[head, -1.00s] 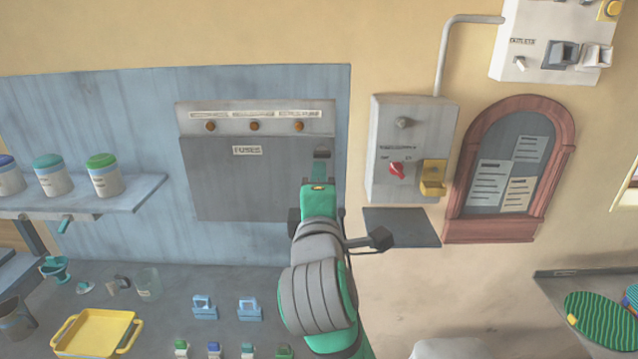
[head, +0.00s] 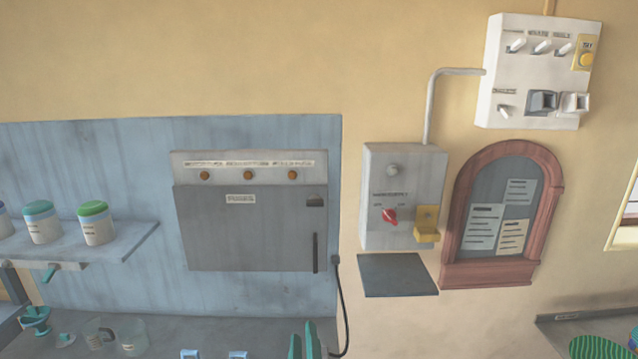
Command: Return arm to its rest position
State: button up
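The rest of my arm is below the frame. The fingers are clear of the grey fuse box (head: 250,230), which hangs on the blue wall panel with its door closed and a dark upright handle at its right. I see nothing held between the fingertips.
A grey switch box (head: 403,165) with a red knob (head: 389,215) and a yellow part (head: 427,224) hangs right of the fuse box. A wooden-framed notice board (head: 510,215) and a white switch panel (head: 540,70) are further right. A shelf (head: 120,245) with jars is left.

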jog(key=s+f+m+g+h, duration=0.1)
jog(key=s+f+m, duration=0.6)
jog(key=s+f, duration=1.1)
jog(key=s+d+f+m, duration=0.1)
jog(key=s+f, duration=0.1)
jog(key=s, duration=0.8)
jog(key=s+d+f+m+g, duration=0.1)
jog(key=s+d+f+m, duration=0.1)
jog(key=s, duration=0.9)
jog(key=shift+s, duration=0.25)
